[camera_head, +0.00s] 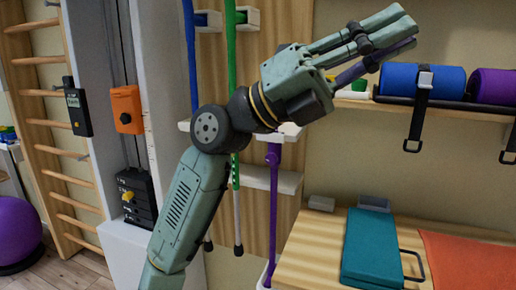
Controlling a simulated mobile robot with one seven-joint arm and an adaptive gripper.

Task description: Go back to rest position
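My arm rises from the bottom of the head view and bends to the right at its dark round joint. My gripper (403,28) is at the upper right, in front of the wall, with its pale green fingers pointing right and slightly up. The fingers lie close together in this view. A dark purplish bar runs along their lower side, and I cannot tell whether it is a finger in shadow or something held. How far apart the fingertips are is unclear.
A shelf with a blue roll (396,80) and a purple roll (492,87) is behind and right of the gripper. Below are a wooden bench (325,248), a teal block (370,245) and an orange mat (470,262). A purple pole (272,200) stands behind the arm.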

